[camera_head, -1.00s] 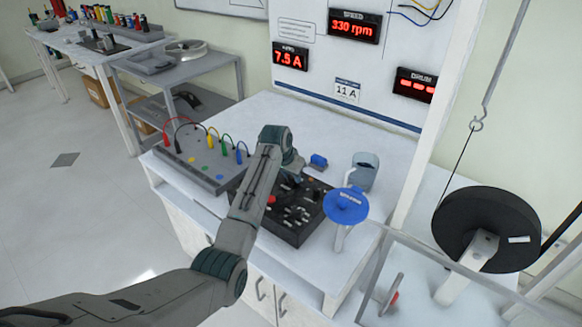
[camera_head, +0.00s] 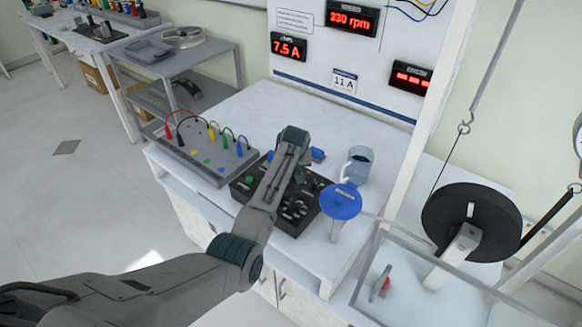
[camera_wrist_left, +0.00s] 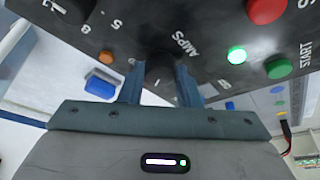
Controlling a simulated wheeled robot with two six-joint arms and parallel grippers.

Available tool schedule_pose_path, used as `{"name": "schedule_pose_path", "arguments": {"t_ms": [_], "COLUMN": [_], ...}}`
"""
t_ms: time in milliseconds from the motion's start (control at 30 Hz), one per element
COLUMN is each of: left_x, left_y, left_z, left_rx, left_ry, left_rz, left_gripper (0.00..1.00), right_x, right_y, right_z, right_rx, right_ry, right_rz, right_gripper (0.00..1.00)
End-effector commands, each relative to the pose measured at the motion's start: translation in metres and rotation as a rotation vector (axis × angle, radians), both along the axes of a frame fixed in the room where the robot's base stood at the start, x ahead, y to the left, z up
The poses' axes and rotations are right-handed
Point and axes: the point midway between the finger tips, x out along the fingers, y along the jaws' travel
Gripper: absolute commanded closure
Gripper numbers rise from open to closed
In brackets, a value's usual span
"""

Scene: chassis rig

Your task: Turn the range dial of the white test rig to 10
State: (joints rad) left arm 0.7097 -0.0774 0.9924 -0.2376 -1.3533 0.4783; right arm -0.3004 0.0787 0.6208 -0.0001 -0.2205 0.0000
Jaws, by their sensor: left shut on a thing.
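The black control box (camera_head: 293,213) lies on the white bench, partly hidden under my left arm. My left gripper (camera_head: 299,172) points down over its back part. In the left wrist view its two blue-grey fingers are shut on a dark round knob (camera_wrist_left: 160,69) on the box's panel. AMPS lettering (camera_wrist_left: 181,43) is printed beside this knob. The numbers 5 and 8 and another dark knob (camera_wrist_left: 75,9) are to the left. I cannot read the held knob's setting. The amps display (camera_head: 290,46) on the white board reads 7.5 A. My right gripper is out of view.
A card on the board (camera_head: 344,82) reads 11 A; the speed display (camera_head: 352,18) reads 330 rpm. A red button (camera_wrist_left: 266,9), lit green lamp (camera_wrist_left: 237,55) and green START button (camera_wrist_left: 279,68) are nearby. A blue disc (camera_head: 340,202) and a mug (camera_head: 358,163) stand right.

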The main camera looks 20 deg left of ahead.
Motion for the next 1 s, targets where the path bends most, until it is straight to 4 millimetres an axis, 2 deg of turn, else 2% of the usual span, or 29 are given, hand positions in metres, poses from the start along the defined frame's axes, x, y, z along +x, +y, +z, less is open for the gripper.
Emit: {"name": "schedule_pose_path", "arguments": {"t_ms": [533, 567, 667, 1000], "left_x": [0.001, 0.001, 0.0009, -0.0002], "left_y": [0.0001, 0.0001, 0.0002, -0.0005], "left_z": [0.0015, 0.0015, 0.0012, 0.003], "left_rx": [0.0, 0.0, 0.0, 0.0], "left_ry": [-0.003, -0.003, -0.002, -0.002], "left_rz": [0.026, 0.026, 0.025, 0.025], "left_gripper": [0.93, 0.66, 0.48, 0.48], "right_x": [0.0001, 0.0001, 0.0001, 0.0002], "right_y": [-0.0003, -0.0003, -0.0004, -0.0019], "right_z": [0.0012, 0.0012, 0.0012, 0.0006], "right_rx": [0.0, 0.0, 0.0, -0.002], "right_ry": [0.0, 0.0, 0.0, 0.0], "right_rz": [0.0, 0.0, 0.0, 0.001], "right_gripper": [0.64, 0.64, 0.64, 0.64]}}
